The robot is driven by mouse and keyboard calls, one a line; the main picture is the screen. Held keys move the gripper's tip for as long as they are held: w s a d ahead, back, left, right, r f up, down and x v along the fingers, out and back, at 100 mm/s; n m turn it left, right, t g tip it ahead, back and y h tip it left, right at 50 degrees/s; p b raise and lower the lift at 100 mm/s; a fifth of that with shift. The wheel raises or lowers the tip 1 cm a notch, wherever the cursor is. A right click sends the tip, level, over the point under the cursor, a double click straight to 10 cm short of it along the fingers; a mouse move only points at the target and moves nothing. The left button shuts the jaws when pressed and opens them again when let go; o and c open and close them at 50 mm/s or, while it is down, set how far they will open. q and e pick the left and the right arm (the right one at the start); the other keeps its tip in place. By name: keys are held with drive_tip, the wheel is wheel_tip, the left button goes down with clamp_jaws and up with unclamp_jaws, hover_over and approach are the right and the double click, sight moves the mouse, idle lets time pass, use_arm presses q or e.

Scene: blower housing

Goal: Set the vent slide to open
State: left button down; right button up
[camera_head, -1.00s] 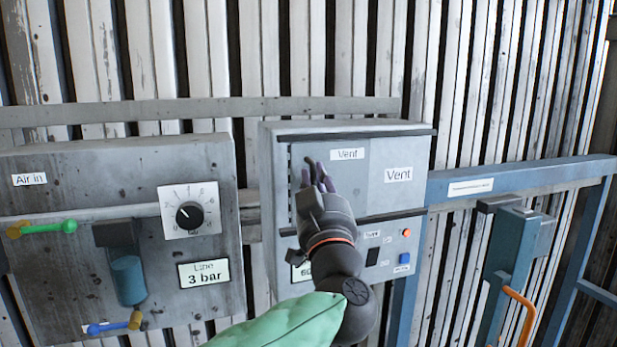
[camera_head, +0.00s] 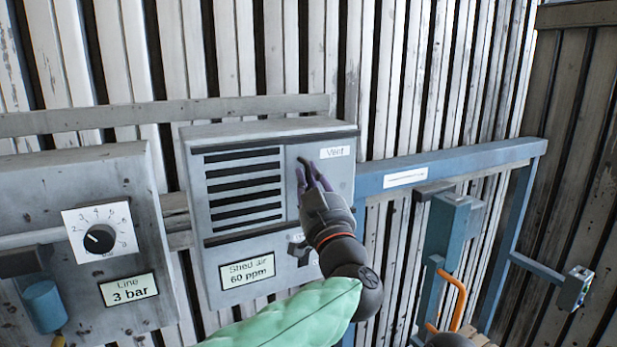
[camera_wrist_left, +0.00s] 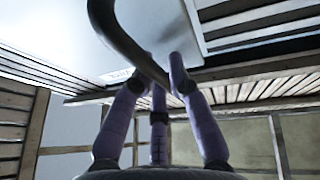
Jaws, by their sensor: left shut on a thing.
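The vent slide (camera_head: 336,182) is a grey plate on the vent box, at the right of its front. Its dark handle (camera_head: 303,163) is a bar near the plate's left side; the handle also shows in the left wrist view (camera_wrist_left: 128,40). To the left of the plate, several dark slots (camera_head: 243,190) are uncovered. My left gripper (camera_head: 314,178) is at the handle, its purple fingers shut on it. In the left wrist view the fingers (camera_wrist_left: 160,85) close around the curved bar. The gripper hides part of the plate and the controls below.
A "Shed air 60 ppm" display (camera_head: 248,273) is low on the box. A panel with a dial (camera_head: 100,238) and a "Line 3 bar" display (camera_head: 129,289) stands to the left. A blue frame (camera_head: 450,165) with a blue unit (camera_head: 447,230) stands to the right.

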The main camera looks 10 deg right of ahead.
use_arm(q)
drive_tip(key=shift+d+r, duration=0.1)
drive_tip(key=c, duration=1.2)
unclamp_jaws()
drive_tip(key=shift+o, duration=0.2)
drive_tip(key=shift+d, duration=0.2)
drive_tip(key=v, duration=1.2)
